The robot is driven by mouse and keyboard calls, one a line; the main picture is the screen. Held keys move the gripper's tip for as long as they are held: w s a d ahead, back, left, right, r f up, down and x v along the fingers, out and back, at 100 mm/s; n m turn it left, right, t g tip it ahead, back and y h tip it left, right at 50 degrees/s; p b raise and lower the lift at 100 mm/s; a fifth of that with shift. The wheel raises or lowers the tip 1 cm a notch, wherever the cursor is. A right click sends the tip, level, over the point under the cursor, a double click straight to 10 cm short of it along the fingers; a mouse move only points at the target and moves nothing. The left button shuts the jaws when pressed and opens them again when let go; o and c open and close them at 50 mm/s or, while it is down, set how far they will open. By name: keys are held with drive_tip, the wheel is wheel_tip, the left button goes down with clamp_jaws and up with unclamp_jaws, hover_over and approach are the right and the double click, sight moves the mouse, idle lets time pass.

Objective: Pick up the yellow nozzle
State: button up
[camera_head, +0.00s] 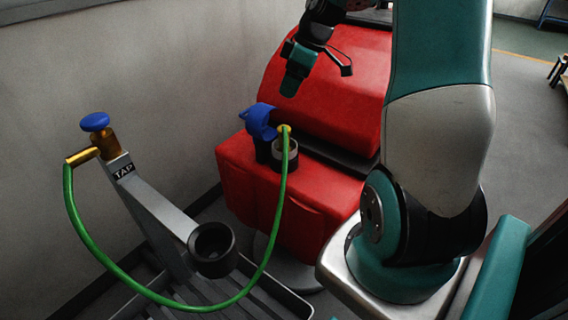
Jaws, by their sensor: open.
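The yellow nozzle (284,130) is a small piece at the end of the green hose (283,190). It sits at the dark, round filler neck (285,153) on top of the red scrubber tank (240,172). The nozzle's lower part is hidden, so I cannot tell how deep it goes in. My gripper (319,80) is open and empty, above and a little to the right of the nozzle, in front of the red upper body. It is clearly apart from the nozzle.
A blue cap (261,121) stands up just left of the nozzle. The hose loops down to a brass tap (83,156) with a blue knob (95,122) on a grey post (150,205). A black cup-like holder (213,249) is on the stand. A wall is at left.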

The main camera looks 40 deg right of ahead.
approach(287, 128)
drive_tip(key=x, duration=0.6)
drive_tip(key=shift+s+f+p, duration=0.2)
drive_tip(key=shift+f+p, duration=0.05)
drive_tip(key=shift+p, duration=0.15)
drive_tip(key=shift+w+p+x, duration=0.1)
drive_tip(key=shift+p+x, duration=0.25)
drive_tip(key=shift+x, duration=1.2)
drive_tip(key=shift+w+p+x, duration=0.15)
drive_tip(key=shift+p+x, duration=0.2)
drive_tip(key=shift+x, duration=1.2)
drive_tip(key=shift+c, duration=0.5)
drive_tip(key=shift+r, duration=0.1)
drive_tip(key=c, duration=1)
